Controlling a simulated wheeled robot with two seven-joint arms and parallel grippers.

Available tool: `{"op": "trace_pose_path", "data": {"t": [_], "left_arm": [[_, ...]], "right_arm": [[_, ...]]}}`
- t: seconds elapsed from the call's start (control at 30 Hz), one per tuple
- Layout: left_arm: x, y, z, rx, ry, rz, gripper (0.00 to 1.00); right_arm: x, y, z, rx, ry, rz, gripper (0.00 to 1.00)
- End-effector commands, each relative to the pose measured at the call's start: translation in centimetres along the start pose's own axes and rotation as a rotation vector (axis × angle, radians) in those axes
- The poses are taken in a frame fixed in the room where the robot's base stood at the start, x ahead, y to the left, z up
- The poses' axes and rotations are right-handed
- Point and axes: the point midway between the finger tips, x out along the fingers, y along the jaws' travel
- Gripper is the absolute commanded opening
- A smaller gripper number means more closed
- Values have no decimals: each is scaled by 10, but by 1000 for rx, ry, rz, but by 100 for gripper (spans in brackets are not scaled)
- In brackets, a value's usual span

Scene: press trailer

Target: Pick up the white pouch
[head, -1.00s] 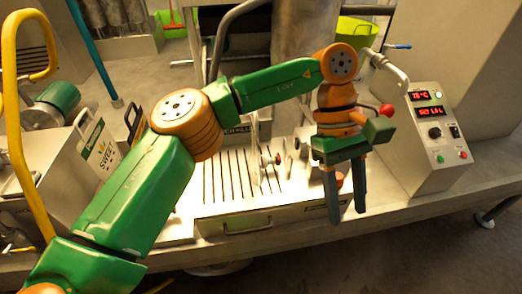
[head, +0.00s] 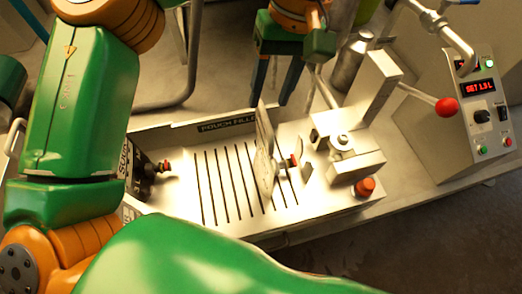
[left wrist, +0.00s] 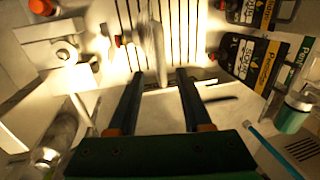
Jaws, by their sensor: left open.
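The white pouch (head: 264,150) stands upright and thin, nearly edge-on, on the slotted plate of the pouch filler, beside a small red-tipped part. In the left wrist view the pouch (left wrist: 154,45) is upright ahead of the fingers, roughly in line with the space between them. My left gripper (head: 275,82) points down behind the filler in the head view, with its two fingers apart and nothing between them. The left wrist view shows the same open fingers (left wrist: 159,75), apart from the pouch. My right gripper is not in view.
The filler's metal block (head: 350,158) and red button (head: 364,187) stand right of the pouch. A red-ball lever (head: 446,107) and control box (head: 482,110) are further right. Dark labelled packs (left wrist: 244,58) show at right in the wrist view. The slotted plate's left part (head: 215,180) is clear.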

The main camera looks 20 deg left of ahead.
Motion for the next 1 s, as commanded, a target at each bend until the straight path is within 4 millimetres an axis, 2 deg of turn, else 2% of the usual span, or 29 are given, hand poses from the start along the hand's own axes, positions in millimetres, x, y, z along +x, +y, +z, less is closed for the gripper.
{"op": "trace_pose_path", "data": {"t": [0.27, 0.5, 0.6, 0.7, 1.0], "left_arm": [[44, -4, 5, -1, -3, 0, 50], [50, -3, 5, -2, -3, 1, 50], [49, -3, 5, -2, -3, 2, 23], [49, -3, 5, -2, -3, 2, 0], [49, -3, 5, -2, -3, 2, 0]], "right_arm": [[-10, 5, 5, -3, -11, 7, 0], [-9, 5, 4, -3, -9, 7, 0], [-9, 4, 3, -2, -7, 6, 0], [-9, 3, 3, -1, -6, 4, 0], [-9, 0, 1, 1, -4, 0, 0]]}}
